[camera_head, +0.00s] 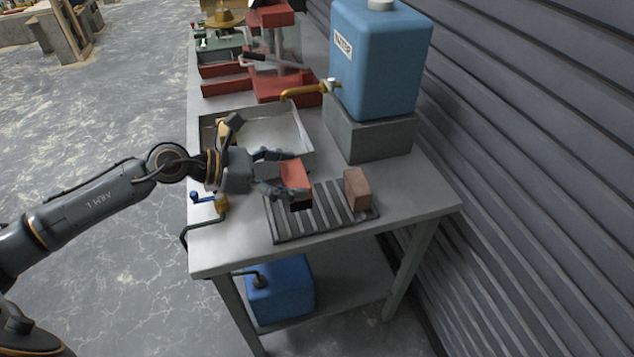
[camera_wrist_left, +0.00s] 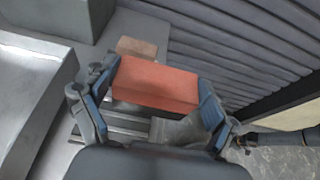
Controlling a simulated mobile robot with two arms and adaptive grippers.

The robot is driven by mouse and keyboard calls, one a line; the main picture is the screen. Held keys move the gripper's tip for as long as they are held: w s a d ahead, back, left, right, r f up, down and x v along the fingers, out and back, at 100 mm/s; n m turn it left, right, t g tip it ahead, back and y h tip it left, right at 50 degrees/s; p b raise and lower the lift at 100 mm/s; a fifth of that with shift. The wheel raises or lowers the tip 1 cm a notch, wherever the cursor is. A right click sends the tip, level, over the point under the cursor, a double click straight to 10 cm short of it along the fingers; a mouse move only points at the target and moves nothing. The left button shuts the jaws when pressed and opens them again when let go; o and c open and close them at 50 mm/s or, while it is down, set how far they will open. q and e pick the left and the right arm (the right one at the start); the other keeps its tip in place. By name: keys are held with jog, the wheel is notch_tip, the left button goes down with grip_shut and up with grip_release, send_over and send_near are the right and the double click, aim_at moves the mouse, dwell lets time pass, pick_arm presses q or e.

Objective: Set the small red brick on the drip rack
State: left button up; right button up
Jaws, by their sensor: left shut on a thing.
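The small red brick (camera_head: 294,174) is between the fingers of my left gripper (camera_head: 287,175), which is shut on it. The brick is over the left part of the dark slatted drip rack (camera_head: 330,217); I cannot tell whether it touches the slats. In the left wrist view the red brick (camera_wrist_left: 155,84) spans the two blue-padded fingers, and part of the rack (camera_wrist_left: 125,121) shows below it. A browner brick (camera_head: 357,189) stands on the right part of the rack. My right gripper is not in view.
A metal basin (camera_head: 308,150) lies behind my left gripper. A blue water tank (camera_head: 378,60) with a brass tap stands on a grey block (camera_head: 370,135) at the back right. A small blue-handled valve (camera_head: 208,199) is at the table's left edge. A corrugated wall (camera_head: 520,150) bounds the right.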

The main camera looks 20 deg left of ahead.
pick_arm(q)
jog(key=w+d+f, duration=0.1)
jog(key=w+f, duration=0.1)
jog(key=w+f+p, duration=0.1)
jog(key=w+f, duration=0.1)
jog(key=w, duration=0.1)
jog(key=w+d+f, duration=0.1)
jog(key=w+f, duration=0.1)
jog(key=shift+w+d+f, duration=0.25)
jog(key=shift+d+f, duration=0.05)
jog(key=shift+f, duration=0.1)
notch_tip(320, 180, down, 3)
jog(key=shift+w+d+p, duration=0.1)
jog(key=shift+w+p, duration=0.05)
jog(key=shift+p, duration=0.5)
jog(key=shift+f, duration=0.4)
jog(key=o, duration=1.3)
jog(key=shift+c, duration=0.2)
jog(key=shift+o, duration=0.4)
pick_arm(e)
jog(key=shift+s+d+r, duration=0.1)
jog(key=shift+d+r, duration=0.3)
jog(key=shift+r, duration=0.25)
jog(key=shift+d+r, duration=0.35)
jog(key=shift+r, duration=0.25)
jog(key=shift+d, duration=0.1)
